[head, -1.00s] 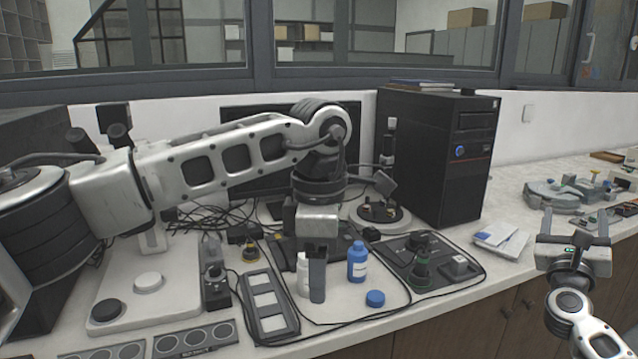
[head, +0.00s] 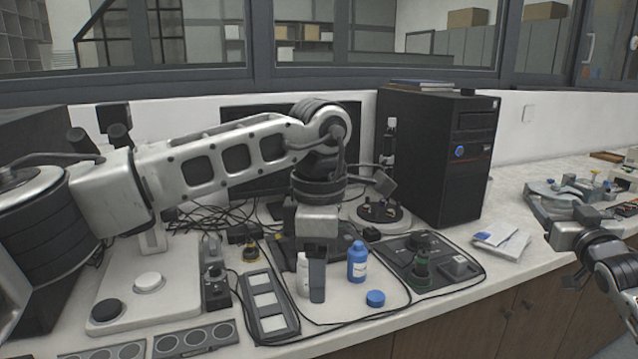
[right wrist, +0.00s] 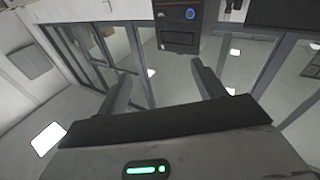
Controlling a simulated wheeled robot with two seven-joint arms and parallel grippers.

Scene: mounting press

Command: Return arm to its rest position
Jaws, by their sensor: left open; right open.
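My left arm reaches in from the left in the head view. Its gripper (head: 317,268) points down over the bench, close beside a white bottle (head: 303,274); the view does not settle whether they touch. One dark finger shows plainly and nothing is seen held between the fingers.
A blue bottle (head: 357,262) and blue cap (head: 375,298) stand right of the left gripper. A framed tray (head: 270,305) lies to its left. A black computer tower (head: 435,155) stands behind.

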